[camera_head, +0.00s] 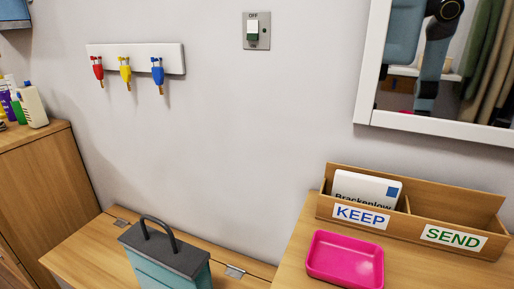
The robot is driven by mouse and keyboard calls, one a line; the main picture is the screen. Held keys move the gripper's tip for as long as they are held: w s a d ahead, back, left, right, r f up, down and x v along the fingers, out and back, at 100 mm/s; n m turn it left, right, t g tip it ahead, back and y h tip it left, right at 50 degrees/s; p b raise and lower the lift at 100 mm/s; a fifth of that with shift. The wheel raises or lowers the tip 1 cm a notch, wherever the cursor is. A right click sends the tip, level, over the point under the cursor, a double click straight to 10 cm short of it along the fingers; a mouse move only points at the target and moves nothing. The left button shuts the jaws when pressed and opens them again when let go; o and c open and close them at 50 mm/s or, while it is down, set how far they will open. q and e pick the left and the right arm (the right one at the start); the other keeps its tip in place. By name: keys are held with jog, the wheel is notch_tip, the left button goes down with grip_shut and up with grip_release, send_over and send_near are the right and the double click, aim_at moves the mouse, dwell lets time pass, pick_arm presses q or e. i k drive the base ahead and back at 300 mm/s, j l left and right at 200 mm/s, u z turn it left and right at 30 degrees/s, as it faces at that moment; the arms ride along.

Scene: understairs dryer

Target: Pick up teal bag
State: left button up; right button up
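A teal bag (168,270) with a dark grey top and a dark looped handle (158,232) stands upright at the bottom of the picture. It is on or in front of a low wooden surface (85,256); its lower part is cut off by the frame edge. Neither of my grippers shows directly in this view. Part of my body appears only as a reflection in the mirror at the upper right.
A higher wooden top at the right holds a pink tray (345,258) and a wooden sorter (416,209) labelled KEEP and SEND. A wooden cabinet (42,178) with bottles stands left.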

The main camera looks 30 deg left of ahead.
aim_at(158, 259)
jog(key=u, duration=1.6)
jog(key=i+j+z, duration=0.1)
jog(key=j, duration=0.2)
